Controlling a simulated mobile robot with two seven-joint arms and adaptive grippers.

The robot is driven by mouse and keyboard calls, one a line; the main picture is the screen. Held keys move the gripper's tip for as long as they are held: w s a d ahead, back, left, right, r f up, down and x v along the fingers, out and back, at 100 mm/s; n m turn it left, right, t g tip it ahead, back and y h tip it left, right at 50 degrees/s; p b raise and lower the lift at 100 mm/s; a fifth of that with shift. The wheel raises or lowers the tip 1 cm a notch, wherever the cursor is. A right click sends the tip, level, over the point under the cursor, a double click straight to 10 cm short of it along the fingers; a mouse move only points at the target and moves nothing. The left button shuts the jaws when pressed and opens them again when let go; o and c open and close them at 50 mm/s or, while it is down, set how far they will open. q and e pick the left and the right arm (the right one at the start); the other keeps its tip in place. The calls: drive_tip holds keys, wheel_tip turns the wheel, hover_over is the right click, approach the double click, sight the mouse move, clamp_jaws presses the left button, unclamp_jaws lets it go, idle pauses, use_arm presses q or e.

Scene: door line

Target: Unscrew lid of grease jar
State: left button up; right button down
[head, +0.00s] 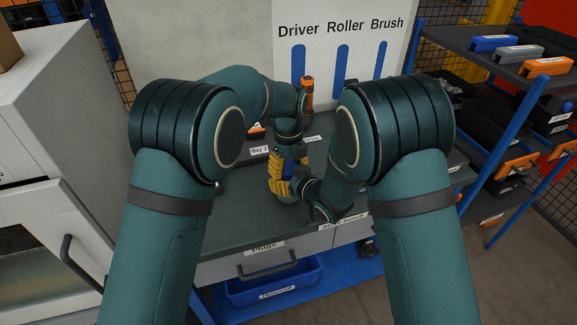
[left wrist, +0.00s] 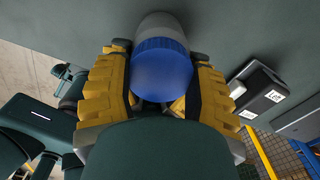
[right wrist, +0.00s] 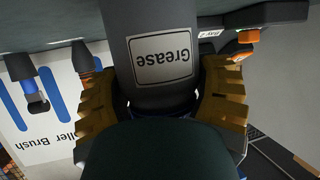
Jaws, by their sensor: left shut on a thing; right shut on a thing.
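The grease jar is a grey cylinder with a blue lid. In the right wrist view the jar body (right wrist: 155,35) carries a white "Grease" label, which appears upside down. The lid (left wrist: 162,72) shows in the left wrist view between the yellow fingers of my left gripper (left wrist: 163,85), which is shut on it. My right gripper (right wrist: 162,95) is shut around the jar body, one finger on each side. In the head view both grippers meet at the jar over the counter, and my arms hide most of it. Any gap between lid and jar cannot be made out.
The grey counter (head: 235,222) has a drawer (head: 250,262) in front and a blue bin (head: 275,286) below. A tool board (head: 340,40) with an orange-handled tool (head: 307,90) stands behind. A white cabinet (head: 50,110) is left; shelves with bins (head: 500,45) are right.

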use_arm(q)
drive_tip(key=o, duration=1.2)
drive_tip(key=shift+o, duration=0.2)
wheel_tip(320, 180, up, 4)
drive_tip(key=shift+r, duration=0.2)
drive_tip(key=shift+o, duration=0.5)
drive_tip(key=shift+r, duration=0.1)
drive_tip(key=shift+r+m, duration=1.55)
drive_tip(key=shift+m, duration=0.05)
drive_tip(key=shift+f, duration=3.85)
